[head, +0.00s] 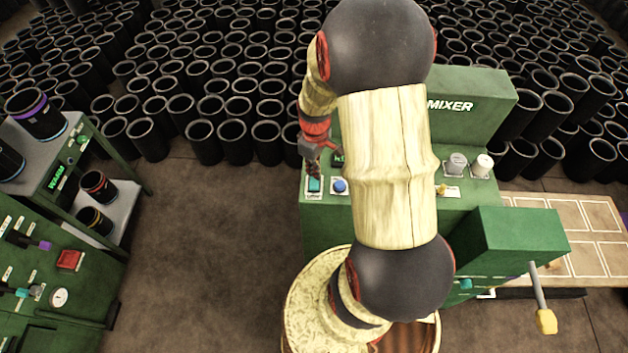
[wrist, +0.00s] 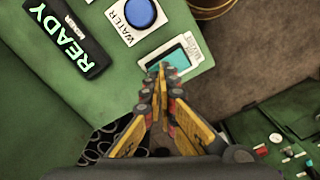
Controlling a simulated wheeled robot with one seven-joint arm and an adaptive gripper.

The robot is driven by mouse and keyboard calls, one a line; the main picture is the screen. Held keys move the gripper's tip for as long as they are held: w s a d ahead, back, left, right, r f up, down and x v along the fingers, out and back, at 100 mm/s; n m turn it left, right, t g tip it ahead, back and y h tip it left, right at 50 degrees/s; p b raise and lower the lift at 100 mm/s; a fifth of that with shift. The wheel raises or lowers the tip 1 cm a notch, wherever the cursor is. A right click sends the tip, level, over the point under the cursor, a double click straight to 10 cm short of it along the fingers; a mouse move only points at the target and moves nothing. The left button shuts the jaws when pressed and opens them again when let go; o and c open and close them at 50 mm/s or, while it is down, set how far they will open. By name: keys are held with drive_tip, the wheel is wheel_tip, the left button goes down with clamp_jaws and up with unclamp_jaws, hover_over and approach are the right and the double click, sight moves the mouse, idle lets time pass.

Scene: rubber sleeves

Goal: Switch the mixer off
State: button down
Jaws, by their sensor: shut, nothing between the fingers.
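The mixer (head: 465,100) is a green machine behind my arm, with its name on the upright panel. A teal switch (head: 314,185) on a white plate sits at the front left of its deck. It also shows in the wrist view (wrist: 183,58), its label too small to read surely. My gripper (head: 314,172) is shut and empty, pointing down over the switch. In the wrist view the fingertips (wrist: 163,70) overlap the switch's near edge; I cannot tell whether they touch. A display (wrist: 68,38) reads READY in green letters.
A blue WATER button (wrist: 140,13) is beside the switch. Pale knobs (head: 482,165) stand at the deck's right. A yellow-ended lever (head: 546,320) sticks out front right. Green consoles (head: 40,270) stand left. Black sleeves (head: 200,140) fill the back. The brown floor between is clear.

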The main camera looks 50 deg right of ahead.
drive_tip(key=shift+f+b, duration=0.4)
drive_tip(key=shift+f, duration=0.25)
idle(0.4)
drive_tip(key=shift+r+p, duration=2.65)
drive_tip(key=shift+r, duration=0.9)
